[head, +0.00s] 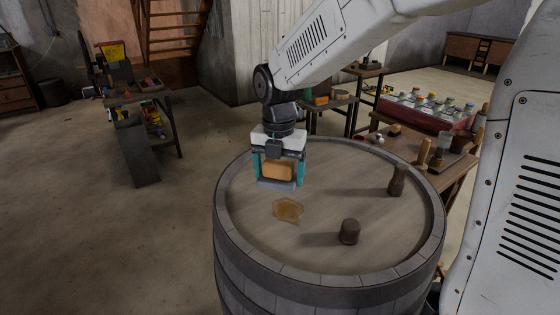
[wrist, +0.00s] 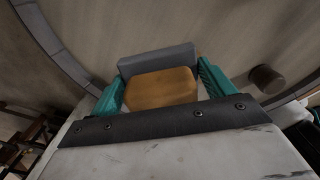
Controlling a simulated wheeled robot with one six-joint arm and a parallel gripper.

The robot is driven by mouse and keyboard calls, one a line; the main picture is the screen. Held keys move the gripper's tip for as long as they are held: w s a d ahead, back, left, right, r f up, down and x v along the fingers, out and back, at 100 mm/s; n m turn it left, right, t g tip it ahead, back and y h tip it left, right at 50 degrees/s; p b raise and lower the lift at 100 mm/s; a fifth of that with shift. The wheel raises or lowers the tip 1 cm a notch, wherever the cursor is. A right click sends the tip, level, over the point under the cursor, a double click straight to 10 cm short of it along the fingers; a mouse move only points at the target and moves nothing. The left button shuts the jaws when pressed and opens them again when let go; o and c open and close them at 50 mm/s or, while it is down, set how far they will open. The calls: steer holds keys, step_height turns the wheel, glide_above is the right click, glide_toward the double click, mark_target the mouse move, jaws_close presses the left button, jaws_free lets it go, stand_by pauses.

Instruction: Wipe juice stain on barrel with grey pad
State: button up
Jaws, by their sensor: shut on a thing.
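The barrel (head: 330,255) stands upright in the middle of the head view, with a flat round wooden top. The juice stain (head: 288,210) is an irregular amber patch on the top, left of its middle. My gripper (head: 280,172) is above the barrel top, behind the stain in the head view, with its teal fingers pointing down. It is shut on the grey pad (head: 276,185), which has a tan-orange block as its upper part. The pad also shows between the fingers in the wrist view (wrist: 158,57). I cannot tell whether the pad touches the wood. The stain is not seen in the wrist view.
A short dark cylinder (head: 349,232) stands on the barrel top right of the stain. A taller dark brown object (head: 397,180) stands near the right rim. A table with jars and tools is behind right. The barrel top's left part is clear.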

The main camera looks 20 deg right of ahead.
steer(key=shift+r, duration=1.3)
